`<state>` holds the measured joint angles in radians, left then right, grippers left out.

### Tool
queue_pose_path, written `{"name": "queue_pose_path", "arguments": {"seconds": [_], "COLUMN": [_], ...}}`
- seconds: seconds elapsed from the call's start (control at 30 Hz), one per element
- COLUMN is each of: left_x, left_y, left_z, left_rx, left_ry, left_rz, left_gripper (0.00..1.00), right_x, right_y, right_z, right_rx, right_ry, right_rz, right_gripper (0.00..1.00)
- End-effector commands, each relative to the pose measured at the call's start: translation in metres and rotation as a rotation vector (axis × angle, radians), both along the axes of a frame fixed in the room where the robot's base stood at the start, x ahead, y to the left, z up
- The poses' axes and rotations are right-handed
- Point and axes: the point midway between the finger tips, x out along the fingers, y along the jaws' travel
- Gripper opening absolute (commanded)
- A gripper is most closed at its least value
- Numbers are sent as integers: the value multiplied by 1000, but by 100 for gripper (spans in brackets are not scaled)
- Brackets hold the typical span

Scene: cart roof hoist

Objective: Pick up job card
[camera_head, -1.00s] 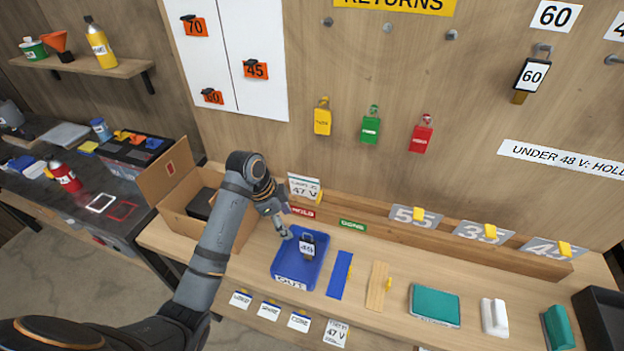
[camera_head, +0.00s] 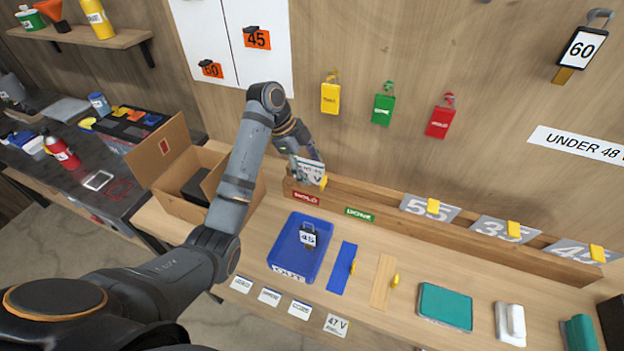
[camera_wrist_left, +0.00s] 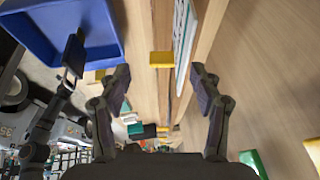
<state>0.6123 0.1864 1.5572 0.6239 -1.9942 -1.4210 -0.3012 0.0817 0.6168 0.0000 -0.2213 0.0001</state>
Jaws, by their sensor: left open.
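A white job card (camera_head: 310,171) marked 47 V stands upright at the left end of the wooden rail, above the red HOLD label. A yellow clip (camera_head: 323,182) is beside it. My left gripper (camera_head: 305,158) is at the card's upper edge and hides part of it. In the left wrist view the open fingers (camera_wrist_left: 162,82) lie either side of the card (camera_wrist_left: 185,38), which is seen nearly edge-on beyond the fingertips with the yellow clip (camera_wrist_left: 160,58) to its left. I cannot tell whether a finger touches the card. My right gripper is not in view.
A blue tray (camera_head: 285,262) holding a tag marked 45 (camera_head: 309,236) is on the bench in front of the rail. An open cardboard box (camera_head: 165,185) is to the left. Another 47 V card (camera_head: 336,325) is on the front edge. Yellow, green and red tags hang on the wall behind.

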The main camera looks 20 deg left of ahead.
Motion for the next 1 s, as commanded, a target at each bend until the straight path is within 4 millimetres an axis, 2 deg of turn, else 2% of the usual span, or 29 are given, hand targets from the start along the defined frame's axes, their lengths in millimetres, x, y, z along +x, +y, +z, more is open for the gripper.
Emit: {"name": "queue_pose_path", "arguments": {"seconds": [0.1,0.3,0.57,0.67,0.93,1.0], "left_x": [4,12,13,13,13,13], "left_y": [-6,-17,-19,-19,-18,-18], "left_z": [-8,-38,-45,-45,-45,-45], "left_rx": [-2,-1,0,0,0,0], "left_ry": [7,4,1,1,1,1], "left_rz": [0,0,1,1,1,1], "left_gripper": [64,64,64,53,17,16], "right_x": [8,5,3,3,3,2], "right_y": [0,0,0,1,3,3], "right_z": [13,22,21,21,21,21], "right_rx": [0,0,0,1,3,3], "right_ry": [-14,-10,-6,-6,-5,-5], "right_rz": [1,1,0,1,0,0], "right_gripper": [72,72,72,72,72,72]}}
